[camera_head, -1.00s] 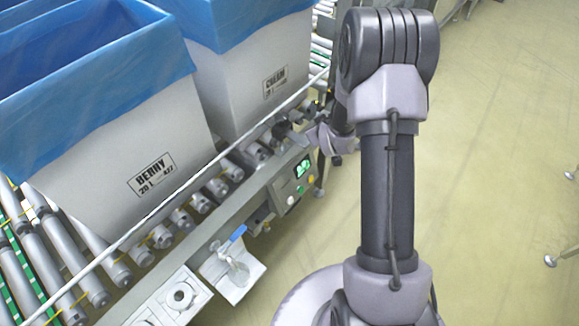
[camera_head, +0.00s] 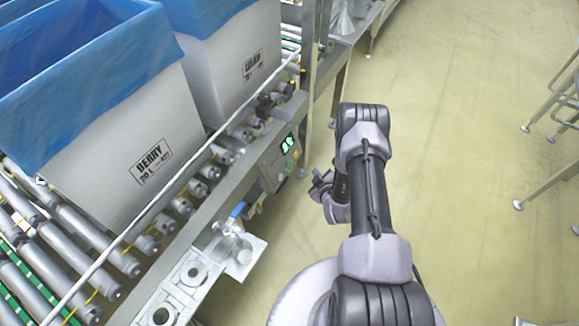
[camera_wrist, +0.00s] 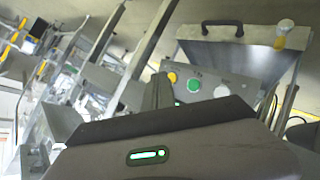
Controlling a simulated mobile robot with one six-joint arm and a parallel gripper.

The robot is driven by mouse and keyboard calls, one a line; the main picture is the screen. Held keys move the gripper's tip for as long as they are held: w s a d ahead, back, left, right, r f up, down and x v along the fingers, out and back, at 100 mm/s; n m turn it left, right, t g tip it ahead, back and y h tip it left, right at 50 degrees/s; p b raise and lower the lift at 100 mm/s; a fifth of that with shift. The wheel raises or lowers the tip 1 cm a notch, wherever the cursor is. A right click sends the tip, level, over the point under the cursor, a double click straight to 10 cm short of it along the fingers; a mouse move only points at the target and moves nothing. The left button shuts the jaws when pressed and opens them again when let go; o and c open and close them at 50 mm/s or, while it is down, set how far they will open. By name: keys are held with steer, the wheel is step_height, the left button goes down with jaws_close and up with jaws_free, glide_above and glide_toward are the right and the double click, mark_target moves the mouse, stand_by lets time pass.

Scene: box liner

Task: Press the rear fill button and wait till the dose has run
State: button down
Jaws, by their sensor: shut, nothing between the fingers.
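A grey control box (camera_head: 281,160) with a lit green display (camera_head: 288,143) is fixed to the side of the conveyor frame. In the wrist view its panel (camera_wrist: 240,76) carries a yellow button (camera_wrist: 171,77), a green button (camera_wrist: 193,85) and a pale button (camera_wrist: 221,91). Which one is the rear fill button I cannot tell. My gripper (camera_head: 318,184) is shut and empty, off the conveyor to the right of the control box, apart from it. Its dark body fills the bottom of the wrist view.
Two white boxes with blue liners stand on the rollers: a front one labelled berry (camera_head: 137,165) and a rear one labelled cream (camera_head: 230,75). A blue-handled valve (camera_head: 238,210) sits on the near frame. The floor to the right is open, with metal legs at the far right.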

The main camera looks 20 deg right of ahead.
steer(key=w+a+f+b, duration=0.2)
steer(key=w+a+f, duration=0.1)
steer(key=w+a, duration=0.2)
steer(key=shift+w, duration=0.75)
steer(key=shift+a, duration=0.1)
stand_by(1.5)
steer(key=shift+w+a+f, duration=0.1)
steer(key=shift+w+a, duration=0.1)
steer(key=shift+w, duration=0.1)
steer(key=shift+w+a+f, duration=0.1)
steer(key=shift+w+a, duration=0.1)
steer(key=shift+w, duration=0.1)
stand_by(0.5)
stand_by(0.9)
steer(key=shift+s+d+r, duration=0.25)
steer(key=shift+s+d, duration=0.2)
steer(key=shift+s, duration=0.15)
steer(key=shift+p, duration=0.3)
steer(key=shift+s+d+r+p, duration=0.3)
steer(key=shift+s+d+p, duration=0.15)
steer(key=shift+s, duration=0.2)
steer(key=shift+s+d+r+p, duration=0.3)
steer(key=shift+s+d, duration=0.2)
steer(key=shift+s, duration=0.1)
steer(key=shift+s+d+r+p, duration=0.25)
steer(key=shift+s+d+p, duration=0.2)
steer(key=shift+s, duration=0.2)
